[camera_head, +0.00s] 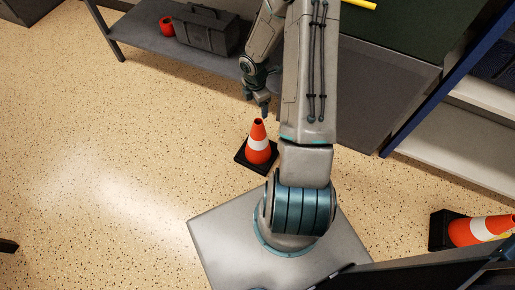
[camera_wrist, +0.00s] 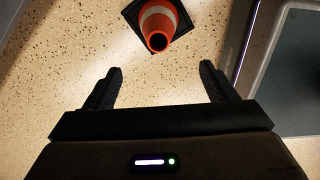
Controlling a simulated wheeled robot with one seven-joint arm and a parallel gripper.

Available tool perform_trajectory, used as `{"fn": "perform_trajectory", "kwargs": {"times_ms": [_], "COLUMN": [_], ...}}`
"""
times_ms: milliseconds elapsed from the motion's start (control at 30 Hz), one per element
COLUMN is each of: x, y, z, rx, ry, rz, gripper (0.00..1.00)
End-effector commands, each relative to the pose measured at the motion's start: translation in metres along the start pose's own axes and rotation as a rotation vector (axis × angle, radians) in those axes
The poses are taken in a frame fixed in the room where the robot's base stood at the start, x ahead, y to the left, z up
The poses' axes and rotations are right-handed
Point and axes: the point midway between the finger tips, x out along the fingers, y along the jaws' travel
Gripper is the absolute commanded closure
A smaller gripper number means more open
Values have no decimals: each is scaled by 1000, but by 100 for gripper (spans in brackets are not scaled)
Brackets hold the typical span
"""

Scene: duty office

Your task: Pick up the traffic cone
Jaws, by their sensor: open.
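An orange traffic cone (camera_head: 258,150) with a white band and a black square base stands upright on the speckled floor, just beyond my base in the head view. In the wrist view the same cone (camera_wrist: 158,26) is seen from above, near the top edge. My gripper (camera_head: 262,108) is near the cone's tip in the head view, pointing down. In the wrist view my gripper (camera_wrist: 160,80) is open and empty. The cone lies beyond its fingertips and is not between them.
A second traffic cone (camera_head: 480,230) lies at the right edge, partly cut off. A low grey shelf (camera_head: 150,38) behind my gripper holds a dark toolbox (camera_head: 206,32) and a red mug (camera_head: 167,26). A blue-edged rack stands at right.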

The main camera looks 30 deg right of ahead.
Motion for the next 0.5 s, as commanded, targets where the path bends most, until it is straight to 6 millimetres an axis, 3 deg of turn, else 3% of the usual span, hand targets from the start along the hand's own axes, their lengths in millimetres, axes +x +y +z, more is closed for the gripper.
{"fn": "perform_trajectory", "kwargs": {"times_ms": [267, 500], "x": [32, 81], "y": [3, 4], "z": [-1, -4], "rx": [-114, -117], "ry": [46, 45], "rz": [14, 15], "gripper": [22, 22]}}
